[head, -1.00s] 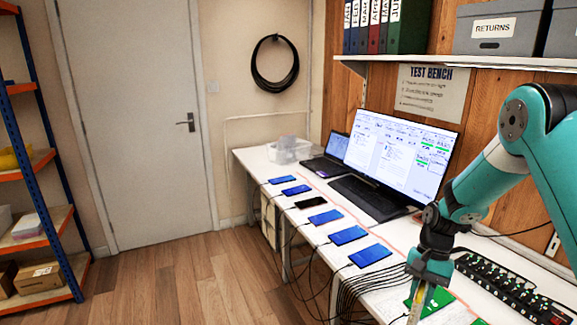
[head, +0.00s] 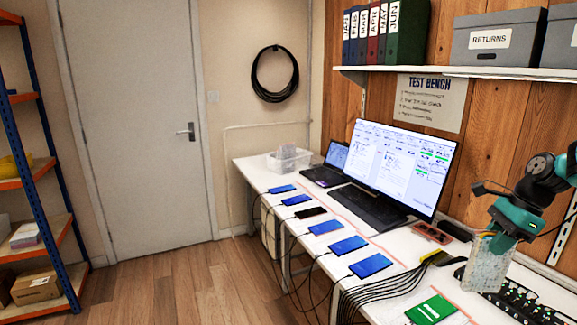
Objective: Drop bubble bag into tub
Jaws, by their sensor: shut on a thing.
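My gripper (head: 497,236) is at the right, above the bench, and is shut on the bubble bag (head: 487,268). The bag is a pale, translucent pouch that hangs down from the jaws, in front of the black power strips. A clear plastic tub (head: 290,162) stands at the far left end of the bench, well away from my gripper. Some pale and pinkish contents show in the tub, too small to make out.
Several phones with cables, such as the nearest blue one (head: 371,265), lie in a row along the bench's front edge. A monitor (head: 398,165) and laptop (head: 327,168) stand behind them. A green card (head: 431,310) lies nearest. A shelf (head: 460,73) overhangs the back.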

